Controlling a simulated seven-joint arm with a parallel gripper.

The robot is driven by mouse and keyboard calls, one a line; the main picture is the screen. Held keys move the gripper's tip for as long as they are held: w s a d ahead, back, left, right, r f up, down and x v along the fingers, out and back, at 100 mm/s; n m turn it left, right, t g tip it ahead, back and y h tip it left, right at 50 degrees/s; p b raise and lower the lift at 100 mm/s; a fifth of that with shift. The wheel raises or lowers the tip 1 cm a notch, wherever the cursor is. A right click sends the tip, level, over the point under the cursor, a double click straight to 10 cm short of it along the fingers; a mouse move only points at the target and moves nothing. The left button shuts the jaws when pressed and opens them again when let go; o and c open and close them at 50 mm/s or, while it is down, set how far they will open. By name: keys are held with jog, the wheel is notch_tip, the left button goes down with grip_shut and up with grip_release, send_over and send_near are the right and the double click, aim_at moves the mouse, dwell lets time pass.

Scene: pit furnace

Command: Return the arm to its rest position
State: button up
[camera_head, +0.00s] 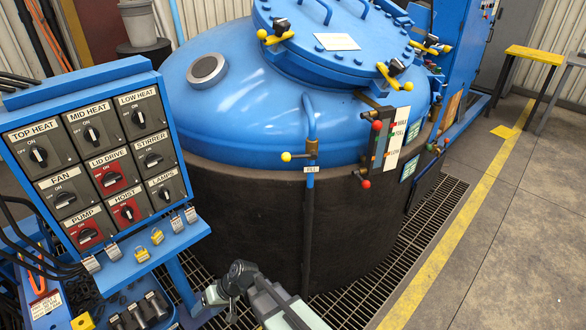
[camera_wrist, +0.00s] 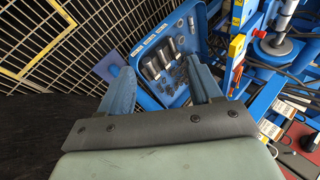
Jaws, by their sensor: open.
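My gripper (camera_wrist: 160,72) is open in the wrist view, with its two blue-grey fingers spread apart and nothing seen between them. Beyond the fingers lies a blue tray (camera_wrist: 165,28) holding several dark cylindrical parts. In the head view my gripper (camera_head: 215,297) is low at the bottom centre, small and partly unclear. It is in front of the furnace's dark lower wall (camera_head: 250,225) and to the right of the tray. My pale green-grey arm link runs from it down to the bottom edge.
A blue switch panel (camera_head: 99,155) with labelled rotary switches stands at the left, with tags and yellow padlocks along its ledge. The blue domed furnace (camera_head: 235,105) fills the centre. Floor grating (camera_head: 400,265) surrounds it. Open concrete floor (camera_head: 500,240) lies at the right.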

jog(key=w+a+r+n+t+y, duration=0.1)
jog(key=w+a+r+t+y, duration=0.1)
jog(key=w+a+r+y, duration=0.45)
jog(key=n+t, duration=0.6)
jog(key=n, duration=0.1)
send_near(158, 235)
jog(key=shift+y, duration=0.35)
jog(key=shift+f+x, duration=0.25)
jog(key=shift+x, duration=1.55)
jog(key=shift+f+x, duration=0.25)
jog(key=shift+x, duration=1.55)
jog(key=shift+f+x, duration=0.2)
jog(key=shift+x, duration=1.6)
jog(key=shift+d, duration=0.15)
jog(key=shift+c, duration=0.2)
jog(key=c, duration=0.7)
jog(key=shift+c, duration=0.5)
jog(key=shift+r, duration=0.45)
jog(key=shift+s+d, duration=0.1)
jog(key=shift+d, duration=0.05)
